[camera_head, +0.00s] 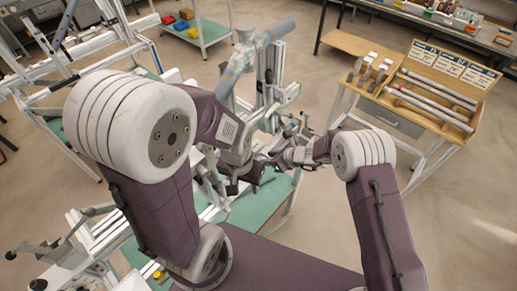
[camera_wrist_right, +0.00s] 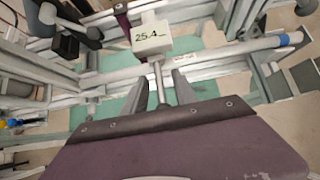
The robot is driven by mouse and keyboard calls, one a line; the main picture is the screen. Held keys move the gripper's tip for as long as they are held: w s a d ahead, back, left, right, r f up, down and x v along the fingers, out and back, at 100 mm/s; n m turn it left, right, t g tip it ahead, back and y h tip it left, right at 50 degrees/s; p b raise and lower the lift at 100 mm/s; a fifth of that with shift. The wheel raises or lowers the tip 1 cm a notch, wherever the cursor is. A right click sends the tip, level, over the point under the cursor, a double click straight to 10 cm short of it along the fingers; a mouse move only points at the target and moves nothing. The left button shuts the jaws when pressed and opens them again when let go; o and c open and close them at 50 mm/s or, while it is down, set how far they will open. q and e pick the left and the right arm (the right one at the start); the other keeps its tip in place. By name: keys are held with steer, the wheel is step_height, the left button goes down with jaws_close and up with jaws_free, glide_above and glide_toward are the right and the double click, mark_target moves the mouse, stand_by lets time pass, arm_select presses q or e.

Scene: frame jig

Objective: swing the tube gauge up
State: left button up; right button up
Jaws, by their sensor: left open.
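The tube gauge (camera_wrist_right: 152,40) shows in the right wrist view as a white block marked "25.4" on a thin metal rod (camera_wrist_right: 160,85). The rod runs down between the two fingers of my right gripper (camera_wrist_right: 159,82). The fingers stand apart, with a gap visible on each side of the rod. A pale tube (camera_wrist_right: 205,55) with a blue band lies across the frame behind the gauge. In the head view my right gripper (camera_head: 283,160) reaches into the jig from the right. My left gripper (camera_head: 245,180) is open just below and left of it. The gauge is too hidden to make out there.
The green-topped jig table (camera_head: 265,205) carries pale metal rails and clamps around both grippers. A wooden bench (camera_head: 360,45) with rods and tools stands at the right. Open floor (camera_head: 310,90) lies between.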

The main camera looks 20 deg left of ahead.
steer(key=shift+d, duration=0.1)
jaws_close()
steer(key=shift+r, duration=0.1)
steer(key=shift+w+r+p, duration=0.1)
steer(key=shift+r+p, duration=0.4)
steer(key=shift+r, duration=0.05)
steer(key=shift+a+r+p, duration=0.3)
steer(key=shift+r, duration=0.35)
